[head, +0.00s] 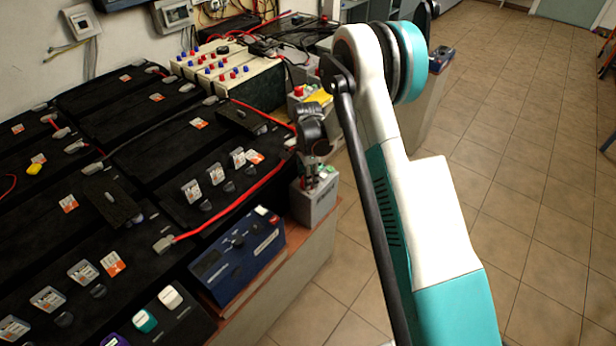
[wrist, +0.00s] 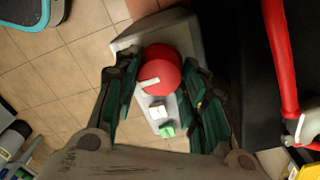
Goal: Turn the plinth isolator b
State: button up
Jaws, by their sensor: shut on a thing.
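A grey box with a round red knob (wrist: 160,72), which I take to be the plinth isolator, fills the middle of the wrist view. The knob has a white pointer bar, tilted slightly up to the right. A white and a green button sit below it. In the head view the grey box (head: 314,205) stands at the right edge of the bench, its knob mostly hidden by my gripper (head: 311,168). My gripper (wrist: 163,75) comes down from above, with dark green fingers on both sides of the knob, shut on it.
Another grey box (head: 299,108) stands farther back along the bench edge, beside a yellow item (head: 320,97). Black battery blocks with red cables (head: 232,207) lie left of my gripper. A blue unit (head: 238,256) sits in front. Tiled floor (head: 530,170) is open at the right.

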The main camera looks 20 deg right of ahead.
jog(key=shift+m, duration=0.3)
dwell(0.4)
jog(key=o, duration=1.1)
jog(key=r, duration=1.2)
jog(key=shift+w, duration=0.2)
